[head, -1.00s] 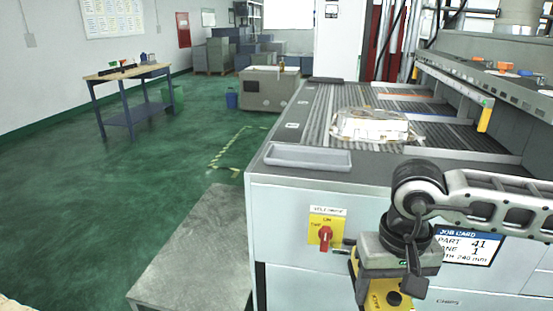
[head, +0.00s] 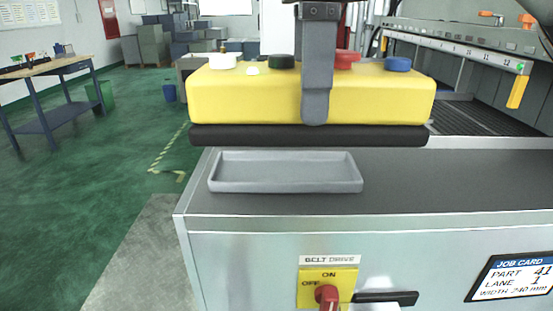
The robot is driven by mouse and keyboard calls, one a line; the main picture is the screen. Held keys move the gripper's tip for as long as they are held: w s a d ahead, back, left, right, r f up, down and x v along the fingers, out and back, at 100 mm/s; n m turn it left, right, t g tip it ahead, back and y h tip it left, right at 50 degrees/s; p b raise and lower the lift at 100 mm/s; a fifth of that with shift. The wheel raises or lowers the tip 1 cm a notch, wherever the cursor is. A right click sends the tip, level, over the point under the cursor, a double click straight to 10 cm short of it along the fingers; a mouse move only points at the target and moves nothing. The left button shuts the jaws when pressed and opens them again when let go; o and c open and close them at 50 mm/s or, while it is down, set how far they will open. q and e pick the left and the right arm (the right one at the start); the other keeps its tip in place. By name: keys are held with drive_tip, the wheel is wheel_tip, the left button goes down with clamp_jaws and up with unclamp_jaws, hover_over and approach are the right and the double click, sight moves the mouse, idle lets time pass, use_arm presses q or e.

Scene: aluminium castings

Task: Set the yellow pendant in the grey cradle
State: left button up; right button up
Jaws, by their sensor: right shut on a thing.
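The yellow pendant (head: 245,97) is a long yellow block with white, black, red and blue buttons on top and a black strip along its underside. My right gripper (head: 316,100) is shut on it near its middle, one grey finger showing down its front face. The pendant is held roughly level, close to the camera. The grey cradle (head: 285,186) is a shallow, empty-looking tray on the cabinet's top, below the pendant in the picture, with its rim visible and apart from the pendant. My left gripper is not in view.
The steel cabinet (head: 440,190) carries the cradle near its left front corner. A red belt-drive switch (head: 327,296) and a job card (head: 513,278) are on its front. A slatted conveyor bed (head: 465,117) lies behind, partly hidden by the pendant. A workbench (head: 45,70) stands far left.

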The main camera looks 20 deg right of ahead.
drive_tip(key=w+f, duration=0.3)
drive_tip(key=w, duration=0.1)
drive_tip(key=w+d+f+p, duration=0.1)
drive_tip(key=w+f, duration=0.2)
drive_tip(key=w, duration=0.1)
drive_tip(key=w+d+f, duration=0.1)
drive_tip(key=w+f, duration=0.2)
drive_tip(key=w, duration=0.1)
drive_tip(key=shift+w+f+p, duration=0.1)
drive_tip(key=shift+w+p, duration=0.3)
wheel_tip(320, 180, down, 3)
drive_tip(key=shift+w+d+f, duration=0.15)
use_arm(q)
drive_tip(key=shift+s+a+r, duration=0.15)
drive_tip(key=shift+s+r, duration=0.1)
use_arm(e)
drive_tip(key=shift+f, duration=0.2)
drive_tip(key=o, duration=1.3)
